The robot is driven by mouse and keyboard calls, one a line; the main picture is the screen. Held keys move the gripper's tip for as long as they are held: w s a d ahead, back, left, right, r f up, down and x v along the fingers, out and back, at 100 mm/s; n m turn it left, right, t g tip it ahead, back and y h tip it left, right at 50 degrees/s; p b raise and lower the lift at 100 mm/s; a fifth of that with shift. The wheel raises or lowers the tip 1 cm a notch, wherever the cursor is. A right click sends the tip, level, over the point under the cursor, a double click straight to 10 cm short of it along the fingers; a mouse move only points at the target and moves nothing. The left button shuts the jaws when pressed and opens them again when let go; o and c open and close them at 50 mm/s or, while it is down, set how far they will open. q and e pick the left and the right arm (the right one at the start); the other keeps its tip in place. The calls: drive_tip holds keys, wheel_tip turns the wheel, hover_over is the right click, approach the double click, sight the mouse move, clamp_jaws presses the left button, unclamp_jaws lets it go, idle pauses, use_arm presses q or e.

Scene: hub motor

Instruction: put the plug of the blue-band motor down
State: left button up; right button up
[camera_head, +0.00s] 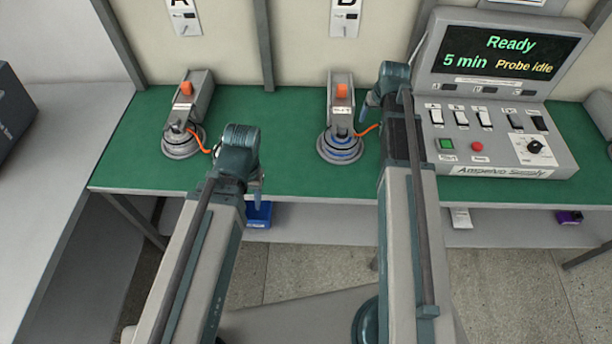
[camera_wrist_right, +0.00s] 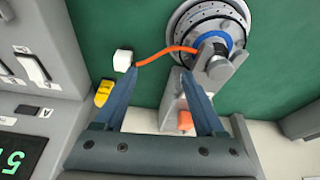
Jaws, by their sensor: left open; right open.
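The blue-band motor (camera_head: 340,148) sits on the green mat at the middle, in front of its grey stand with an orange block. It also shows in the right wrist view (camera_wrist_right: 208,38), with an orange cable (camera_wrist_right: 168,52) running to a white plug (camera_wrist_right: 123,60). The plug is at the tip of the left-hand finger, outside the gap between the fingers. My right gripper (camera_wrist_right: 160,72) is open and apart from the motor; in the head view it (camera_head: 372,112) is right of the motor. My left gripper (camera_head: 257,190) is open, near the mat's front edge; its fingers are small in view.
A second motor (camera_head: 181,142) with an orange cable stands at left. The supply console (camera_head: 490,140) with switches, knob and a "Ready" screen is close on the right. A yellow piece (camera_wrist_right: 103,93) lies beside my right gripper. Bare green mat (camera_head: 270,130) lies between the motors.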

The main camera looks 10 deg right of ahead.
drive_tip(key=s+a+n+g, duration=0.2)
drive_tip(key=s+a, duration=0.8)
drive_tip(key=a, duration=0.4)
drive_tip(key=s+a+n+g, duration=0.2)
drive_tip(key=s+a+n, duration=0.1)
drive_tip(key=s+a, duration=0.8)
drive_tip(key=a+f, duration=0.1)
drive_tip(key=a, duration=0.2)
drive_tip(key=shift+s+a+h, duration=0.3)
drive_tip(key=shift+a+h, duration=0.05)
drive_tip(key=shift+h, duration=0.05)
